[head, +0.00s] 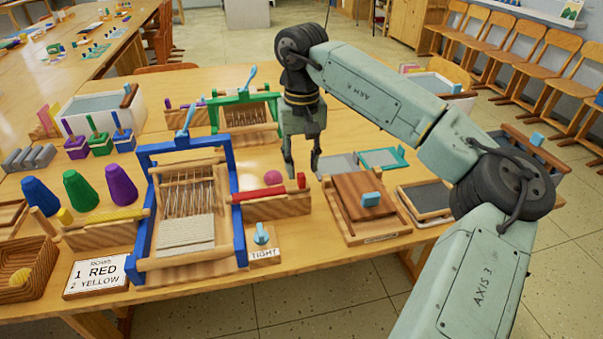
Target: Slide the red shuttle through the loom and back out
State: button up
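The red shuttle (258,193) is a long red bar lying on a wooden rest (275,208) just right of the blue-framed loom (238,213). A small upright red end piece (301,180) stands at its right end. The loom has upright threads (190,197) and pale woven cloth (185,233) at the front. My gripper (302,173) points down with its two fingers apart and nothing between them. In the picture its tips appear just above the red end piece; I cannot tell how far behind or above it they are.
A yellow shuttle (118,215) lies on a rest left of the loom. A light-blue knob marked TIGHT (262,235) and a sign reading 1 RED, 2 YELLOW (97,275) stand in front. A wooden press (365,208), pink ball (273,177) and green loom (213,117) are nearby.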

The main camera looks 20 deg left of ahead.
aim_at(300, 175)
jog(key=shift+f, duration=1.9)
jog(key=shift+c, duration=0.4)
grip_shut()
jog(key=shift+s+a, duration=0.1)
jog(key=shift+a, duration=0.05)
